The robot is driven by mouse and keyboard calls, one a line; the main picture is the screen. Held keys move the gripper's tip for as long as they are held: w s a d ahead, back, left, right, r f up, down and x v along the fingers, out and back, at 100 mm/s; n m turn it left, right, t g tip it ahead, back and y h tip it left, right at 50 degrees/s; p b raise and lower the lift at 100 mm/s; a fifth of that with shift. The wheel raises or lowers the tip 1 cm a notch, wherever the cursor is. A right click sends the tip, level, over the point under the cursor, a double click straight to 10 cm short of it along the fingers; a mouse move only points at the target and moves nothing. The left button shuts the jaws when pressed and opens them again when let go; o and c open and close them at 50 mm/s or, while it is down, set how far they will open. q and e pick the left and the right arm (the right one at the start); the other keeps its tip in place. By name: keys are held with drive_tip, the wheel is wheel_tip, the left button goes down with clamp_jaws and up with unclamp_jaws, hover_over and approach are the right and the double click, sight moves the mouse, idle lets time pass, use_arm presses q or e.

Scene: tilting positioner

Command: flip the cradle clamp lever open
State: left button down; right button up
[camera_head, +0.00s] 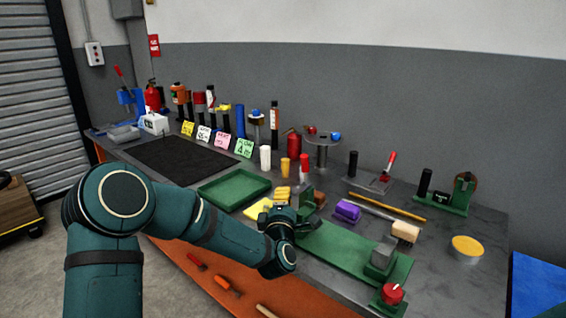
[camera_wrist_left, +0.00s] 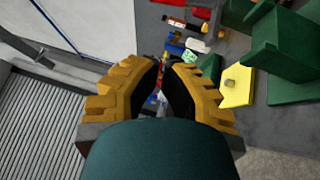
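The tilting positioner is a long green bed (camera_head: 345,249) at the front of the bench. I cannot pick out the cradle clamp lever for certain; my gripper and wrist cover part of the left end. My left gripper (camera_head: 305,224) is over that end; I cannot tell if it touches. In the left wrist view its yellow-and-black fingers (camera_wrist_left: 166,68) are apart with nothing between them. My right gripper is not in view.
A yellow-topped tin (camera_head: 466,249) stands at right.

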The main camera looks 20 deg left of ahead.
use_arm(q)
drive_tip(key=shift+a+r, duration=0.2)
drive_tip(key=shift+r, duration=0.1)
drive_tip(key=shift+w+d+r+x, duration=0.1)
drive_tip(key=shift+d+x, duration=0.35)
drive_tip(key=shift+x, duration=1.7)
drive_tip(key=shift+w+d+r+x, duration=0.1)
drive_tip(key=shift+d+x, duration=0.35)
drive_tip(key=shift+x, duration=1.7)
drive_tip(key=shift+w+d+r+x, duration=0.1)
drive_tip(key=shift+d+x, duration=0.35)
drive_tip(key=shift+x, duration=1.65)
drive_tip(key=shift+w+d+r+p, duration=0.1)
drive_tip(key=shift+w+r+p, duration=0.15)
drive_tip(key=shift+p, duration=0.25)
